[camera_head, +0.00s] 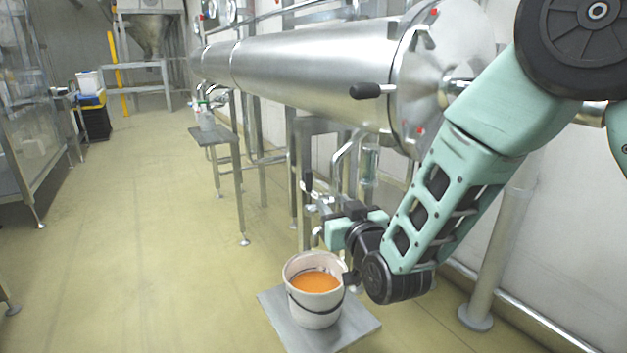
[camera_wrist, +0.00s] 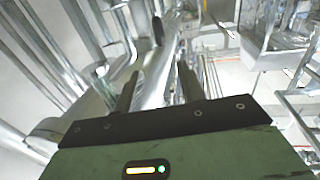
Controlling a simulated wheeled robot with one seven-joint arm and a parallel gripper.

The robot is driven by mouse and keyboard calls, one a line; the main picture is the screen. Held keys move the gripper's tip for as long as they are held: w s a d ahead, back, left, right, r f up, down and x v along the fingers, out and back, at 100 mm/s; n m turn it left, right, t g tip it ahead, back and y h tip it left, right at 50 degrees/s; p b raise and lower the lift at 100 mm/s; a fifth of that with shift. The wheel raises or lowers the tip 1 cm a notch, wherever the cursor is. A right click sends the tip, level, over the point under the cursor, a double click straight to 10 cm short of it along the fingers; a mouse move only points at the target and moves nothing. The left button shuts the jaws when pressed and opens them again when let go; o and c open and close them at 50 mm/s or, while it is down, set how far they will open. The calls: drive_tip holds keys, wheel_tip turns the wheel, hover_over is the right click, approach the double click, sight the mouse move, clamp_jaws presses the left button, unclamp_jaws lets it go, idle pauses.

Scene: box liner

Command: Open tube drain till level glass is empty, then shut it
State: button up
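The big steel tube (camera_head: 310,75) runs across the head view. The level glass (camera_head: 370,165), a short clear cylinder, stands below its near end; its liquid level is too small to tell. Drain piping with a dark upright handle (camera_head: 307,181) is left of it. A similar dark handle (camera_wrist: 157,31) shows in the wrist view. My gripper (camera_head: 322,208) is at the drain piping, above the bucket. In the wrist view my gripper (camera_wrist: 157,88) has its two fingers apart, with steel pipe between or behind them; no grip is visible. Whether the drain is open is hidden.
A white bucket (camera_head: 302,312) with orange liquid stands on a grey plate (camera_head: 362,331) under the drain. A small steel table (camera_head: 212,136) with a bottle stands further back. A post (camera_head: 495,260) and floor pipe are at right.

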sight(310, 176)
drive_tip(key=x, duration=1.7)
drive_tip(key=shift+s, duration=0.1)
clamp_jaws()
